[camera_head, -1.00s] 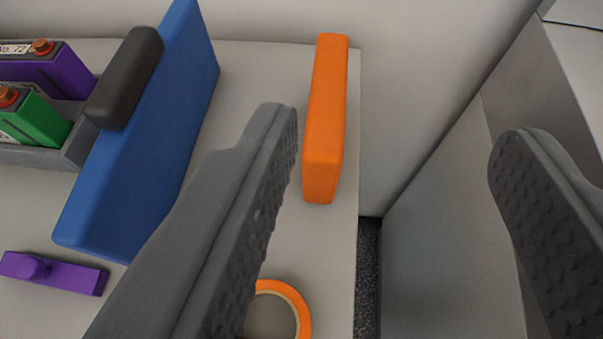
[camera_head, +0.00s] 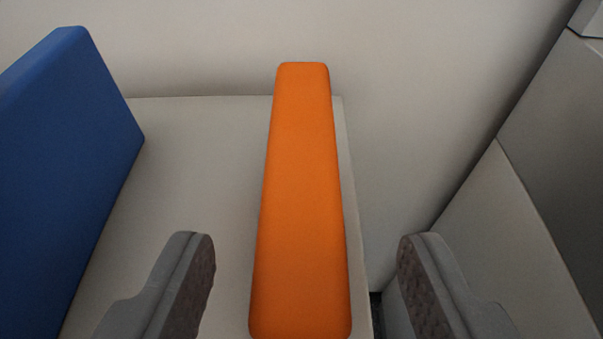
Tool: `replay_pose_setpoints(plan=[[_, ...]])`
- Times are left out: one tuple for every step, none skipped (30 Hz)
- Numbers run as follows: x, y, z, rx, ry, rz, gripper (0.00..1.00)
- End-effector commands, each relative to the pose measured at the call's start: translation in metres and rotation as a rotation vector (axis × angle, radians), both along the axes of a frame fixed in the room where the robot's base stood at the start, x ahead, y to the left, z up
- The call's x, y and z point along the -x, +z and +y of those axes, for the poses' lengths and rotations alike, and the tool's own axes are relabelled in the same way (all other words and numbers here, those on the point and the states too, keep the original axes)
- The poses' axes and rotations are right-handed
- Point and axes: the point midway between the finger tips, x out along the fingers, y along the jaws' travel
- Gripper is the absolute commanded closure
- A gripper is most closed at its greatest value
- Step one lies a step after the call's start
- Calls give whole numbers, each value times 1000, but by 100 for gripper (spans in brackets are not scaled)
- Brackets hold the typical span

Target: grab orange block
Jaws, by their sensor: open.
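The orange block (camera_head: 302,200) is a long upright bar with rounded edges. It stands near the right edge of the light grey table top, its far end close to the back wall. My gripper (camera_head: 306,250) is open, with one grey finger to the left of the block and the other to the right. There is a visible gap between each finger and the block, and neither appears to touch it. The block's near lower end is at the bottom edge of the picture.
A blue block (camera_head: 60,160) stands to the left on the table top (camera_head: 190,170), with free surface between it and the orange block. A pale wall (camera_head: 420,80) is behind. A grey panel (camera_head: 530,220) stands to the right, past a narrow dark gap.

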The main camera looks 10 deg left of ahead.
Motion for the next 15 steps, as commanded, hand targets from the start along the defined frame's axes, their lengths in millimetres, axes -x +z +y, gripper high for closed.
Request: replay_pose_setpoints(plan=[[-2, -1, 0, 0, -1, -1, 47], [-3, -1, 0, 0, -1, -1, 47], [-4, -1, 1, 0, -1, -1, 47], [-5, -2, 1, 1, -1, -2, 47], [-7, -3, 2, 1, 0, -2, 47], [-10, -4, 3, 1, 0, -2, 47], [-13, -6, 3, 2, 0, -3, 47], [-16, -8, 4, 2, 0, -3, 47], [-20, -12, 6, 1, 1, -2, 47], [-24, -15, 8, 1, 2, -1, 47], [-27, -18, 9, 3, 2, 0, 47], [-31, -21, 9, 3, 1, 1, 47], [-35, -21, 10, 3, 2, 0, 47], [-37, -22, 10, 2, 1, 1, 47], [-41, -23, 10, 1, 0, 0, 47]])
